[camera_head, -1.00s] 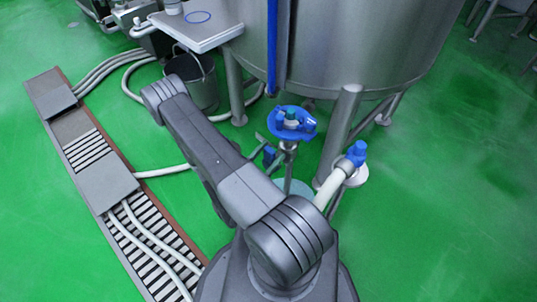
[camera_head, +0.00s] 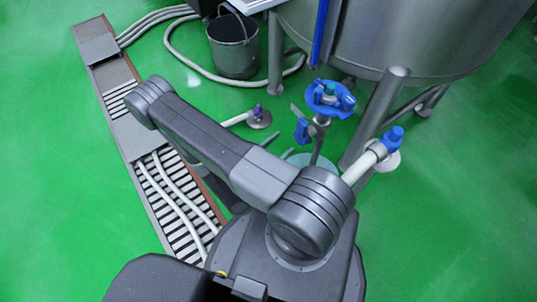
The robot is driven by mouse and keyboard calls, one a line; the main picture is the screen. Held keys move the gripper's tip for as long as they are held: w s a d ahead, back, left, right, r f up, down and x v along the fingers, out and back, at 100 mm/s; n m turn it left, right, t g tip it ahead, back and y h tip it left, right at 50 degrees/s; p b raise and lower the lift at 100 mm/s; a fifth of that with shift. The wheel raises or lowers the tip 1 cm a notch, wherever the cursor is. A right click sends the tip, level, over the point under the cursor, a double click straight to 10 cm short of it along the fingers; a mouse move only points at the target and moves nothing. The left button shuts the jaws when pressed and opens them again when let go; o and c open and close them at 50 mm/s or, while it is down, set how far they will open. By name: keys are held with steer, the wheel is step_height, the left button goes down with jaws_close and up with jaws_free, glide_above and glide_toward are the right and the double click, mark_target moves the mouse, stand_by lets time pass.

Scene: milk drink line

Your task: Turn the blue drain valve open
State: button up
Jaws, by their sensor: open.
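The drain valve's blue lever (camera_head: 302,131) hangs on the left side of a metal pipe fitting (camera_head: 319,128) in front of the steel tank. A blue round part (camera_head: 328,97) with a teal centre sits above it. My gripper (camera_head: 278,146) is mostly hidden behind my arm; only two grey finger ends seem to show, apart, lower left of the lever. A gap shows between them and the lever, and nothing is seen between them.
A large steel tank (camera_head: 405,35) on legs stands behind. A blue-capped white pipe (camera_head: 367,163) is to the right, a purple-topped fitting (camera_head: 258,113) to the left. A bucket (camera_head: 233,50), hoses and a drain channel (camera_head: 120,100) lie farther left. Green floor is clear at right.

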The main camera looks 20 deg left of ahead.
mark_target(302, 131)
steer(key=shift+v, duration=2.35)
steer(key=shift+w+d, duration=0.1)
steer(key=shift+x, duration=6.2)
steer(key=shift+v, duration=6.4)
steer(key=x, duration=1.4)
steer(key=shift+s+d+m+g+h+b, duration=0.2)
steer(key=shift+m+g+h+b, duration=0.1)
steer(key=shift+m, duration=0.55)
steer(key=shift+s+d+m+g+h+b, duration=0.2)
steer(key=shift+d+m+h, duration=0.1)
steer(key=shift+m, duration=0.55)
